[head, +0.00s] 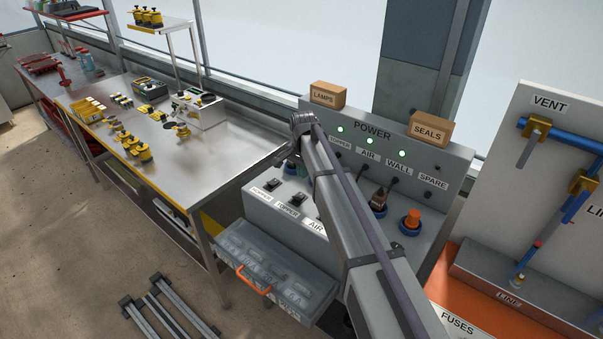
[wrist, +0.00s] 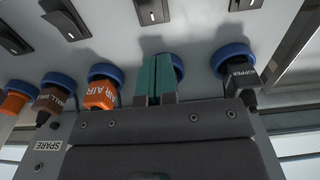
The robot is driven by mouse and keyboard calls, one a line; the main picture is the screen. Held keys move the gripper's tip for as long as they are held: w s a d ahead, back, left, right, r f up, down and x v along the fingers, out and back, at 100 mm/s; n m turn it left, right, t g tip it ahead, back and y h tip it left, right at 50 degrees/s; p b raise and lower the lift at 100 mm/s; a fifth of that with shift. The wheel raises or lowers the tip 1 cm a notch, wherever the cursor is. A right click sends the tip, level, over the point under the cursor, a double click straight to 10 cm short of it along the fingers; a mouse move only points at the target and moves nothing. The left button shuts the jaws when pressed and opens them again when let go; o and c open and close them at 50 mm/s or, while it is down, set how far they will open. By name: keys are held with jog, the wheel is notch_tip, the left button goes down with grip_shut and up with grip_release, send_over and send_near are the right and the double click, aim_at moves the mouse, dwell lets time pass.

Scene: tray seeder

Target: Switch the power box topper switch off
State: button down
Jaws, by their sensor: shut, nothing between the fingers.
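The grey power box (head: 460,165) stands right of the bench. On its lower ledge the topper switch (head: 294,198) is a small dark rocker above its TOPPER label (head: 287,210). In the wrist view I take it to be the switch at the top middle (wrist: 152,11), partly cut by the frame edge. I cannot tell which way it is tipped. The green lamp (head: 340,129) above the upper TOPPER label is lit. My gripper's teal fingers (wrist: 156,78) are together and empty, in front of a blue socket (wrist: 178,68), apart from the switch. My arm mostly hides the gripper in the head view.
Plugs marked AIR (wrist: 100,94) and WALL (wrist: 50,101) and a black plug (wrist: 240,78) flank the fingers. The hopper switch (head: 272,184) is beside the topper switch. LAMPS (head: 327,96) and SEALS (head: 430,130) boxes stand on top.

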notch_tip(320, 180, up, 9)
jog(key=w+d+p, duration=0.1)
jog(key=p, duration=0.6)
jog(key=shift+w, duration=0.2)
jog(key=shift+d, duration=0.1)
